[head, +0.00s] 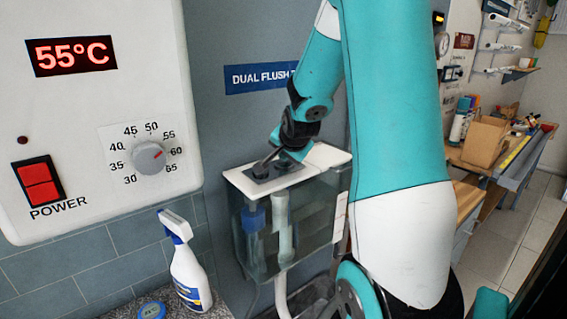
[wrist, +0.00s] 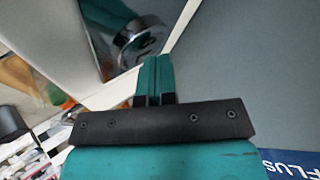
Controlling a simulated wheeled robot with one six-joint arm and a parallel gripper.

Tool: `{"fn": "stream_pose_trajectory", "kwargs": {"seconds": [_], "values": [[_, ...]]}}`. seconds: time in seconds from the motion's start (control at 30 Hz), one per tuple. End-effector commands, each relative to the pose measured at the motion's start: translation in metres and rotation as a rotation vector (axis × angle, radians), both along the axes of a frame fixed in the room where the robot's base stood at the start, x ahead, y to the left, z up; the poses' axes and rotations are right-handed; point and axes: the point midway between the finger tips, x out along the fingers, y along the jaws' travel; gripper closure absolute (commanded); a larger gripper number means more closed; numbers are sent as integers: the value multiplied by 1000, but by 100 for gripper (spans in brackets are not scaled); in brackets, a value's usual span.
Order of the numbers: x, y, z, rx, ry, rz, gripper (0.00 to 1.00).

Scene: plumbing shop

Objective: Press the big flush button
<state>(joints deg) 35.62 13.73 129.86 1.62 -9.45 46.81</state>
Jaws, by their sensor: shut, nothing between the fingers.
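The flush cistern is a clear tank with a white lid (head: 318,158) on the wall at centre. A dark button plate (head: 273,174) is set in the lid, with a round button (head: 260,171) at its left. In the wrist view a round chrome button (wrist: 142,42) sits on a dark plate just beyond my fingertips. I cannot tell whether it is the big button. My gripper (head: 267,160) is shut and empty, pointing down at the plate from above. Its teal fingers (wrist: 154,60) are together in the wrist view. I cannot tell whether they touch the button; my gripper partly hides the plate.
A white heater panel (head: 95,105) reads 55°C, with a dial (head: 149,158) and a red power switch (head: 38,182). A spray bottle (head: 188,265) stands left of the cistern. A blue sign (head: 258,77) is on the wall above. A workbench with a cardboard box (head: 484,140) is at right.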

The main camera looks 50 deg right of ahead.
Motion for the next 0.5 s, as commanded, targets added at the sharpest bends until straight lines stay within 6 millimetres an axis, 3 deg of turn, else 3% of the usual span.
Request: {"fn": "stream_pose_trajectory", "kwargs": {"seconds": [0.5], "values": [[0,0,6,2,1,1,100]]}}
